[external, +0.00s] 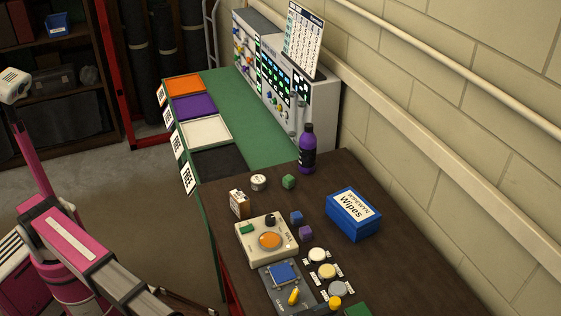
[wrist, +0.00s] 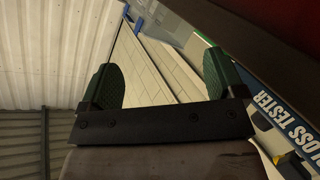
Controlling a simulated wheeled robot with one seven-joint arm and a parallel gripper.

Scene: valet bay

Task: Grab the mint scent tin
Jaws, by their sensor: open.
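Three small round tins stand in a row near the front of the brown bench in the external view: a whitish one (external: 317,255), a yellowish one (external: 327,271) and a greyish one (external: 338,289). Small labels lie beside them, too small to read. Another round whitish tin (external: 258,182) stands farther back. I cannot tell which is mint. My gripper (wrist: 160,76) is open and empty in the wrist view, its green-padded fingers wide apart. No tin shows between them. I cannot make out the gripper in the external view.
A blue wipes box (external: 353,214), purple bottle (external: 307,148), cream device with orange disc (external: 267,240) and small cubes share the bench (external: 400,262). Coloured trays (external: 198,106) line the green counter. The wrist view shows wall, ceiling and a panel reading "LOSS TESTER" (wrist: 284,118).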

